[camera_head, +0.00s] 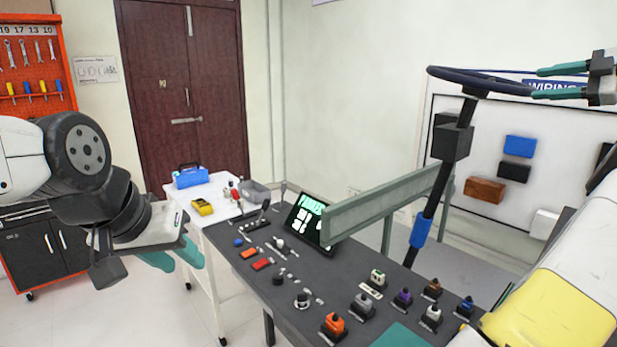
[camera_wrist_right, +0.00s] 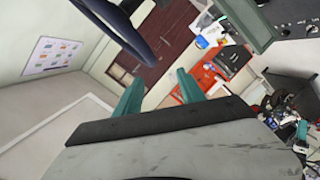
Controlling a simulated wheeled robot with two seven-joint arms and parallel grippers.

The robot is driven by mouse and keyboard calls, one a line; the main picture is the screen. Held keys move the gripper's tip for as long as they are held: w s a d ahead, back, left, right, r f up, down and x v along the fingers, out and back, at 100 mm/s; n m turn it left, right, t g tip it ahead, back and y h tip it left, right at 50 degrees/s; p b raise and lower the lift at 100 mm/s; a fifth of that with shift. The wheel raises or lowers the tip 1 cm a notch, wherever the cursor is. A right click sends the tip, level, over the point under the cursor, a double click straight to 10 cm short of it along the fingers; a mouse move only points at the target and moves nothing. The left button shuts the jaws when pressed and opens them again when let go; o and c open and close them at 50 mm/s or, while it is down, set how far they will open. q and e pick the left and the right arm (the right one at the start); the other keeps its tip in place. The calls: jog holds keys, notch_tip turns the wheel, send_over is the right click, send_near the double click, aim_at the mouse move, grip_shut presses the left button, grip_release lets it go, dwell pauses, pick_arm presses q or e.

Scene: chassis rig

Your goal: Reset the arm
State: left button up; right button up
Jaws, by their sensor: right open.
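My left gripper (camera_head: 184,262) hangs at the left of the head view, beside the bench, with its two teal fingers apart and nothing seen between them. My right gripper (camera_head: 534,83) is high at the upper right, beside the dark steering wheel (camera_head: 475,83). Its teal fingers are apart and empty, pointing toward the wheel's right side. In the right wrist view the open right gripper (camera_wrist_right: 158,83) shows no object between its fingers. Part of the wheel's rim (camera_wrist_right: 118,32) shows at the top there; I cannot tell whether a finger touches it.
The dark bench (camera_head: 290,303) carries several small connectors and switches and a lit screen (camera_head: 309,220). A grey-green beam (camera_head: 385,204) and the steering column (camera_head: 431,205) rise over it. A white table (camera_head: 213,195) holds a blue toolbox (camera_head: 190,178). Floor at the left is clear.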

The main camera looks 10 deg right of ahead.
jog(key=w+a+f+m+g, duration=0.1)
jog(key=w+a+m+g, duration=0.1)
jog(key=w+a, duration=0.35)
jog(key=w+a+m+g, duration=0.1)
jog(key=w+a+m, duration=0.15)
jog(key=a, duration=0.55)
jog(key=s+a+f+m+g+h, duration=0.1)
jog(key=a+f+m+g, duration=0.15)
jog(key=a, duration=0.85)
jog(key=s+a+f+m+g+h, duration=0.1)
jog(key=a+f+m, duration=0.15)
jog(key=a, duration=0.85)
jog(key=s+a+f+m+h, duration=0.1)
jog(key=s+a+f+m, duration=0.1)
jog(key=s+a+f, duration=0.2)
jog(key=s+a+f+m+g+h, duration=0.1)
jog(key=s+a+f+m, duration=0.1)
jog(key=s+a+f, duration=0.3)
jog(key=s+a+f+m+h, duration=0.1)
jog(key=s+a+f, duration=0.4)
jog(key=s+f, duration=0.6)
jog(key=s+m, duration=0.1)
jog(key=s, duration=0.2)
jog(key=shift+s, duration=0.25)
